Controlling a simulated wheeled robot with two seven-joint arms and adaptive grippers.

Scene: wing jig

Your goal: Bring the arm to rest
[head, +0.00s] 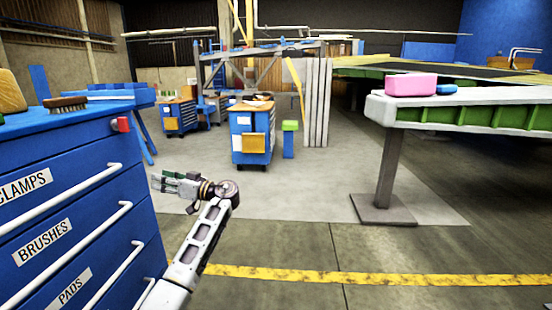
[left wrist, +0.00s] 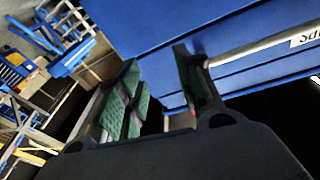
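My left arm comes up from the bottom of the head view, and its gripper (head: 178,183) is in the air just right of the blue drawer cabinet (head: 140,215), pointing left. In the left wrist view the two green-padded fingers of the gripper (left wrist: 157,62) stand apart with nothing seen between them. Blue drawer fronts and a pale handle (left wrist: 255,45) show beyond the fingers. I cannot tell whether a finger touches the cabinet. My right gripper is in neither view.
A brush (head: 66,103) and a yellow block (head: 11,92) lie on the cabinet top. A pink block (head: 410,85) and a small blue item (head: 446,89) lie on the wing structure (head: 480,115) at right. A blue cart (head: 250,135) stands farther back. Floor between is clear.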

